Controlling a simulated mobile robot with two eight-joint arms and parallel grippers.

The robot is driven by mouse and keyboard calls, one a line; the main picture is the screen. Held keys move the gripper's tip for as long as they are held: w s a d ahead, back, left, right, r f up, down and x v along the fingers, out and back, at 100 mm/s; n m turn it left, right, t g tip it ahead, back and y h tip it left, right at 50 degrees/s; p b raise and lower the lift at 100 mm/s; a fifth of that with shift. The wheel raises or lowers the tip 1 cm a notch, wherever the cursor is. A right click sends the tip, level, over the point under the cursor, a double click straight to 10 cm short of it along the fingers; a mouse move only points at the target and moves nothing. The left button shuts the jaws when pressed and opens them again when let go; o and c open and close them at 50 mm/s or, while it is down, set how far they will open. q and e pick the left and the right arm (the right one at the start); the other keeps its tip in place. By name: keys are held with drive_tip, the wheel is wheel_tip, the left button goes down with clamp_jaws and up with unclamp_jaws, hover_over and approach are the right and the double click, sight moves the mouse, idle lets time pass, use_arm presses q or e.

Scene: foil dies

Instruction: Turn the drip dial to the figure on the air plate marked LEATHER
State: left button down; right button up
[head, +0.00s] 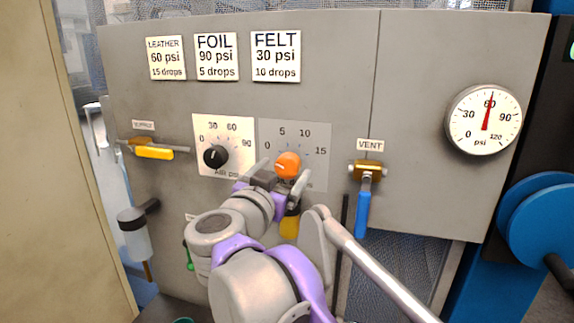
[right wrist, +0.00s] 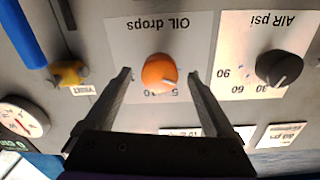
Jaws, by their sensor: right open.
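The drip dial is an orange knob (head: 288,164) on the grey oil-drops plate (head: 317,172), which is marked 0, 5, 10 and 15. It also shows in the right wrist view (right wrist: 158,72), upside down, with its pale pointer mark towards the side of the 5. My right gripper (head: 281,172) is open, with one finger on each side of the knob; in the right wrist view (right wrist: 159,75) gaps show between fingers and knob. The LEATHER plate (head: 166,58) at the upper left reads 60 psi, 15 drops. My left gripper is out of view.
The black air dial (head: 215,157) sits just left of the drip dial. A yellow supply lever (head: 154,152) is further left, and a blue vent lever (head: 363,212) hangs to the right. FOIL (head: 216,57) and FELT (head: 276,57) plates are above. The gauge (head: 484,119) reads about 60.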

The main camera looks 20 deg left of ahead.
drive_tip(key=shift+w, duration=1.3)
drive_tip(key=c, duration=1.4)
